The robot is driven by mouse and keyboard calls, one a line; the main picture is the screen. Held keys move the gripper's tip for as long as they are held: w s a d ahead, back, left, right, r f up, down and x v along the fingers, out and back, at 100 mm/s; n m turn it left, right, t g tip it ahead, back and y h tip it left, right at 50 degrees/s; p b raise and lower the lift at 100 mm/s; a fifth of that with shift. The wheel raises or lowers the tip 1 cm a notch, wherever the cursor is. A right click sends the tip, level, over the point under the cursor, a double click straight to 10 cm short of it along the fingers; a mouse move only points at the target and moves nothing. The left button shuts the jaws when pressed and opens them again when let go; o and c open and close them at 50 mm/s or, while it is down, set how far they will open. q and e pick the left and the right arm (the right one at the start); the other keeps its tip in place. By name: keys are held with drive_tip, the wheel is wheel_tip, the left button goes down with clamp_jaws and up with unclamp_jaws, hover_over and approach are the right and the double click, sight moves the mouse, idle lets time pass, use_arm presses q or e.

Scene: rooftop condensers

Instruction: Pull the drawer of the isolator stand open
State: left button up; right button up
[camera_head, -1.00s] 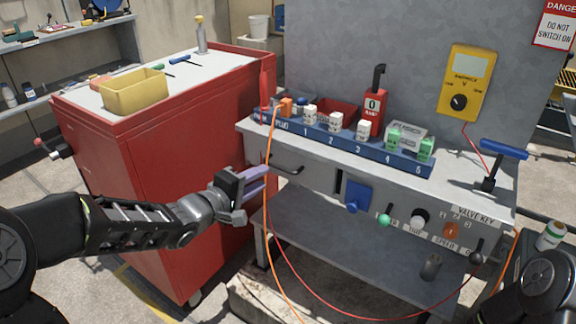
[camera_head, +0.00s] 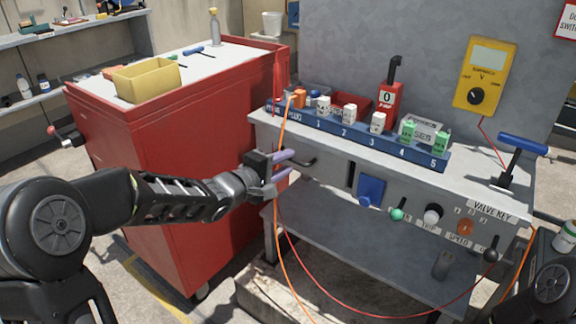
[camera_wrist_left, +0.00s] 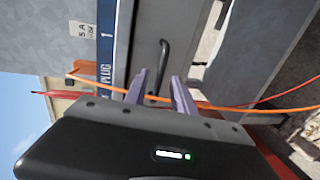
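The isolator stand (camera_head: 463,182) is a grey bench with a drawer at the left of its front. The drawer's black bar handle (camera_head: 302,165) also shows in the left wrist view (camera_wrist_left: 163,55). The drawer front (camera_wrist_left: 182,22) looks flush with the stand. My left gripper (camera_head: 287,163) is open, its two purple fingers pointing at the handle. In the wrist view the handle's near end lies between the fingertips (camera_wrist_left: 160,76); I cannot tell whether they touch it. My right gripper is out of view.
An orange cable (camera_head: 276,215) hangs from the orange plug and crosses at my left fingers. A red cabinet (camera_head: 180,150) stands close on the left. Several plugs stand on the blue rail (camera_head: 340,143). A blue T-handled key (camera_head: 522,146) stands at the right end.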

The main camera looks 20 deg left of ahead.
use_arm(q)
drive_tip(key=shift+x, duration=0.85)
drive_tip(key=shift+c, duration=0.5)
clamp_jaws()
idle(0.3)
